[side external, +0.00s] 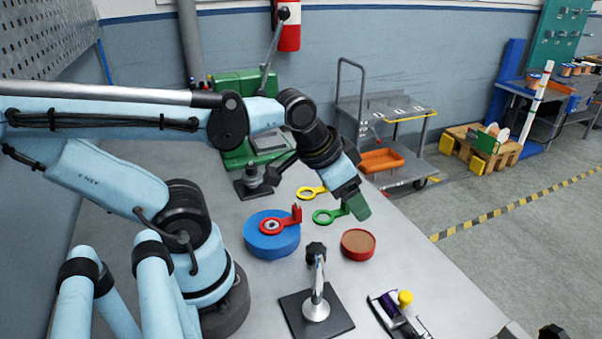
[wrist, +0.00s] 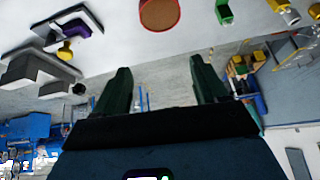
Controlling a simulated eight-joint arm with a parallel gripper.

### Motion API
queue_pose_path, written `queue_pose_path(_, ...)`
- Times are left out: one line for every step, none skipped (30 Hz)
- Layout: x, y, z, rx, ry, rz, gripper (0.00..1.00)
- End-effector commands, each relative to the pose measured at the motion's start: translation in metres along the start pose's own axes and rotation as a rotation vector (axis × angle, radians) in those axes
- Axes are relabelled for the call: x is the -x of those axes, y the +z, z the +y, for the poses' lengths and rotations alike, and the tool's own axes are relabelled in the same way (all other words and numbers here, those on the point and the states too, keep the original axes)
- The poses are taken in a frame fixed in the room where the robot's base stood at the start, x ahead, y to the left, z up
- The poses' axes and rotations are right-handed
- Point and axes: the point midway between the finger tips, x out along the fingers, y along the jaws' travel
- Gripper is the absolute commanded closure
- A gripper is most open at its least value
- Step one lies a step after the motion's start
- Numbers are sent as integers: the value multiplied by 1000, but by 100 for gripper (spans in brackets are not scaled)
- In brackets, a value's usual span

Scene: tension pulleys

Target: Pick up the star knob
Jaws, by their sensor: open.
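My gripper (side external: 355,203) has green fingers and hangs over the bench, between the green ring-ended part and the red-rimmed disc. In the wrist view my gripper (wrist: 160,78) has its fingers wide apart with nothing between them. A black lobed knob (side external: 316,250) tops a metal post on a dark square base, in front of my gripper and apart from it. Another dark knob (side external: 553,332) is cut off at the bottom right edge; a small dark shape (wrist: 78,89) by grey blocks in the wrist view may be the same. I cannot tell which is the star knob.
A blue disc (side external: 272,236) carries a red ring-ended part (side external: 280,221). A red-rimmed brown disc (side external: 358,244), a green ring part (side external: 325,216) and a yellow ring part (side external: 310,192) lie nearby. A purple-and-yellow device (side external: 395,312) sits near the bench's right edge.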

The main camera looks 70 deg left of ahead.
Motion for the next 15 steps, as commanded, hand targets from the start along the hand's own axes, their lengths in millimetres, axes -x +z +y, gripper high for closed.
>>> queue_pose_path(4, 10, -3, -42, 6, -59, 28)
queue_pose_path(7, 17, -4, -77, 16, -100, 28)
queue_pose_path(12, 27, -5, -123, 32, -153, 28)
queue_pose_path(16, 34, -6, -155, 46, -190, 28)
queue_pose_path(19, 40, -6, -188, 62, -225, 28)
queue_pose_path(24, 48, -6, -225, 85, -266, 28)
queue_pose_path(28, 52, -5, -250, 102, -292, 28)
queue_pose_path(31, 57, -5, -272, 116, -314, 28)
queue_pose_path(35, 61, -5, -296, 133, -337, 28)
queue_pose_path(36, 64, -4, -310, 143, -350, 28)
queue_pose_path(37, 66, -4, -320, 151, -359, 28)
queue_pose_path(37, 68, -3, -330, 158, -366, 28)
queue_pose_path(36, 69, -3, -333, 161, -369, 28)
queue_pose_path(34, 70, -3, -335, 162, -370, 28)
queue_pose_path(30, 71, -2, -335, 162, -370, 28)
